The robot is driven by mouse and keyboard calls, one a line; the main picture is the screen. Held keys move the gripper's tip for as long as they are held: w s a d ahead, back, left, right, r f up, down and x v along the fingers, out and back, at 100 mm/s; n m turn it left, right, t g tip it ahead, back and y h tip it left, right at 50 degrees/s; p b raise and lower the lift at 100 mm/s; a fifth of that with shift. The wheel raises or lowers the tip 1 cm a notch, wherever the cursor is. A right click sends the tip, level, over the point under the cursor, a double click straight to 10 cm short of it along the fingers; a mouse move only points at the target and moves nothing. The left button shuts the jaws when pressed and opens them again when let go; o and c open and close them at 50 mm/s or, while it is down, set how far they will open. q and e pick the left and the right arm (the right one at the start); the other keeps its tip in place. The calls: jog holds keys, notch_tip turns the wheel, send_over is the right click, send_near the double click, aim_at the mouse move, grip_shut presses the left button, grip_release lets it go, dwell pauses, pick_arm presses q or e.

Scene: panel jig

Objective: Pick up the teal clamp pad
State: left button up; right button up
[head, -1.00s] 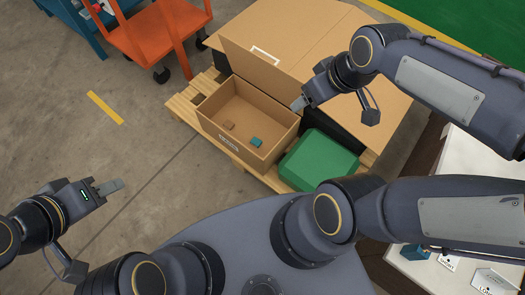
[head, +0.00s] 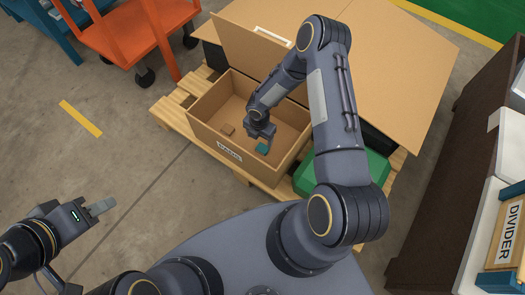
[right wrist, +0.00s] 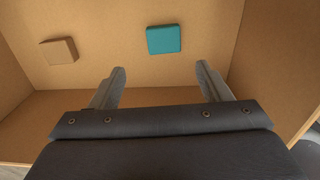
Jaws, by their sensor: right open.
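The teal clamp pad (head: 263,147) lies on the floor of an open cardboard box (head: 203,107). In the right wrist view the teal pad (right wrist: 163,39) lies flat, beyond the fingertips and roughly between their lines. My right gripper (right wrist: 161,68) is open and empty, with its fingers apart and not touching the pad. In the head view my right gripper (head: 262,135) is over the box, close to the pad, and its fingers are mostly hidden. My left gripper (head: 103,206) is far to the left over the bare floor; its jaw gap cannot be made out.
A brown block (head: 227,129) lies in the box, left of the pad; it also shows in the right wrist view (right wrist: 59,51). The box walls rise around both. A green case (head: 374,167) stands right of the box on a wooden pallet (head: 172,108). An orange cart (head: 130,38) stands behind.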

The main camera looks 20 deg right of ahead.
aim_at(261, 150)
notch_tip(261, 150, down, 3)
jog(key=shift+s+f+b, duration=0.15)
jog(key=shift+f+b, duration=0.05)
jog(key=shift+b, duration=0.3)
jog(key=f, duration=0.1)
jog(key=f+b, duration=0.2)
jog(key=f, duration=0.1)
jog(key=shift+s+d+f, duration=0.1)
jog(key=shift+s+d, duration=0.05)
jog(key=shift+d, duration=0.1)
jog(key=shift+f, duration=0.4)
jog(key=c, duration=1.1)
jog(key=shift+r, duration=0.15)
